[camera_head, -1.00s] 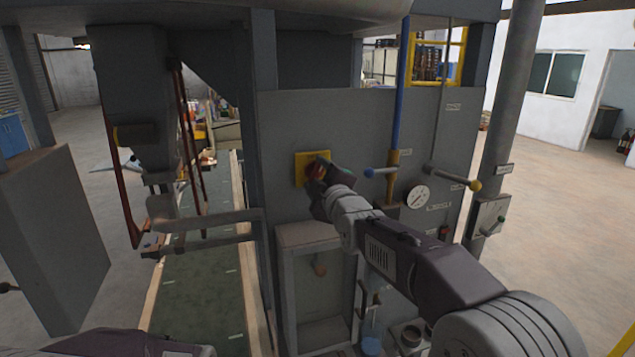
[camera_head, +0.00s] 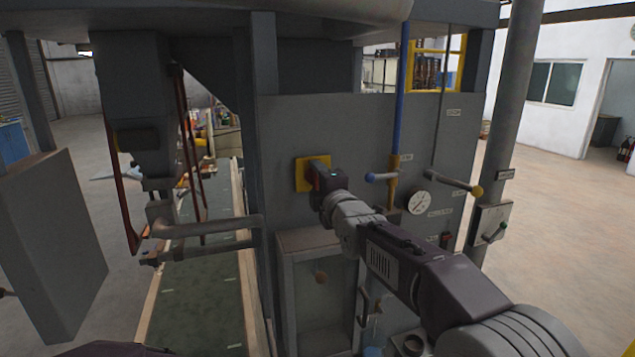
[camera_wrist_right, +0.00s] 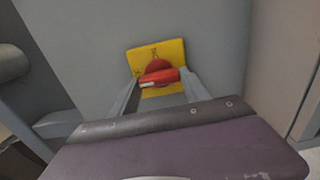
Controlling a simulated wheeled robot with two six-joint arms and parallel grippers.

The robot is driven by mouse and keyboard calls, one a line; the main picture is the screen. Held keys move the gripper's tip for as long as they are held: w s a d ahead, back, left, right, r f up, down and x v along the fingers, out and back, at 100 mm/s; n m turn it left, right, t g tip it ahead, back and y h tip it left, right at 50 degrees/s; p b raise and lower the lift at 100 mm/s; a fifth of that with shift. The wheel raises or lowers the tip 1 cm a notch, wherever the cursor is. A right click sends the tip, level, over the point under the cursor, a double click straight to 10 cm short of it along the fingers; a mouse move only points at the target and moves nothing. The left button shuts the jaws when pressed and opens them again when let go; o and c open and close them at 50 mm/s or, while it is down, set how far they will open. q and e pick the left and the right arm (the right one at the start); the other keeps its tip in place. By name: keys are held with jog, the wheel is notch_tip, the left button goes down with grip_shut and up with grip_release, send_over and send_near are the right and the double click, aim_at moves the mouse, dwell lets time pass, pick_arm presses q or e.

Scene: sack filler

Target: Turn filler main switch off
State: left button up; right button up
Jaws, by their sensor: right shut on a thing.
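The main switch has a yellow square plate (camera_head: 302,168) on the grey panel of the filler. In the right wrist view the yellow plate (camera_wrist_right: 142,56) carries a round red knob with a red handle (camera_wrist_right: 158,77). The handle lies nearly level in that picture, its right end slightly higher. My right gripper (camera_wrist_right: 160,82) is shut on the red handle, one finger at each end. In the head view my right gripper (camera_head: 315,181) covers most of the knob. My left gripper is out of view.
Right of the switch are a blue-tipped lever (camera_head: 380,177), a round gauge (camera_head: 419,202) and a yellow-tipped lever (camera_head: 455,181). A glazed box (camera_head: 322,300) sits below. A grey pipe (camera_head: 215,226) is at the left. Open floor (camera_head: 565,220) lies at the right.

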jog(key=o, duration=1.4)
jog(key=b+v, duration=0.3)
jog(key=v, duration=0.6)
jog(key=shift+d, duration=0.1)
